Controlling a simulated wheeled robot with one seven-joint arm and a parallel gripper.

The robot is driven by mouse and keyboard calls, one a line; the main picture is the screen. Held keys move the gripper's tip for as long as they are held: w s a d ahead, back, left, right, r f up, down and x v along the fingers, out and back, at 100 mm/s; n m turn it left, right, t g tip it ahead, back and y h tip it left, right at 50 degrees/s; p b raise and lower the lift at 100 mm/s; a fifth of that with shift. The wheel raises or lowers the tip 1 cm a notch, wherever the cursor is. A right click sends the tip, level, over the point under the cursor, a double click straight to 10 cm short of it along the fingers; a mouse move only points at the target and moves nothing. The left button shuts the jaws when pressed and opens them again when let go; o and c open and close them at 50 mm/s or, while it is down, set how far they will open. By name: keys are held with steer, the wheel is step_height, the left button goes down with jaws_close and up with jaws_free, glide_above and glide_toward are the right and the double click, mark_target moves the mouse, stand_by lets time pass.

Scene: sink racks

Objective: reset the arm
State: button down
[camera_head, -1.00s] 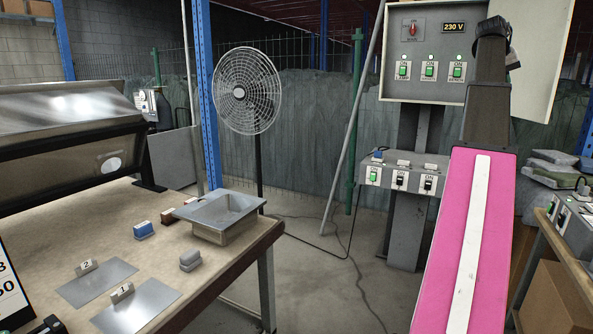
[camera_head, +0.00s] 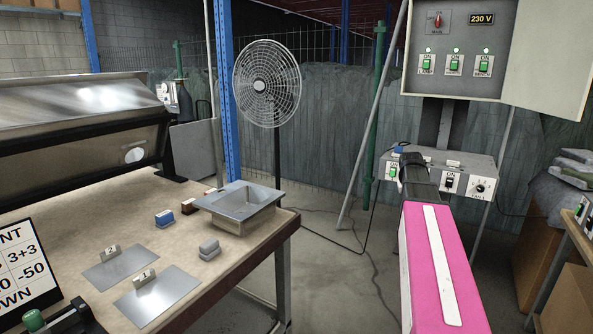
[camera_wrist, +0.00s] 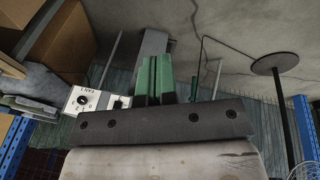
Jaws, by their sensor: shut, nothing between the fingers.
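My arm rises from the lower right of the head view, with a pink link and a dark end part in front of the grey switch box (camera_head: 472,172). The fingers themselves cannot be made out there. In the wrist view, my gripper (camera_wrist: 157,66) shows as green fingers close together beyond a dark bolted plate. It is shut, with nothing seen between the fingers. The wrist view looks upside down, with the floor at the top and part of the switch box (camera_wrist: 84,101) left of the fingers.
The workbench (camera_head: 130,215) at left holds a metal basin (camera_head: 240,208), small blocks and two numbered plates. A fan (camera_head: 267,84) stands behind it. The open electrical cabinet (camera_head: 455,30) is above the switch box. Open floor (camera_head: 330,285) lies between bench and arm.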

steer(key=s+a+f+n+g+y, duration=0.1)
steer(key=s+a+f, duration=0.8)
steer(key=a+f, duration=0.3)
steer(key=s+a+f+n+g+y, duration=0.1)
steer(key=s+a+f, duration=0.8)
steer(key=a+f, duration=0.3)
steer(key=shift+a+f+y, duration=0.2)
steer(key=shift+f+y, duration=0.2)
steer(key=shift+f, duration=0.35)
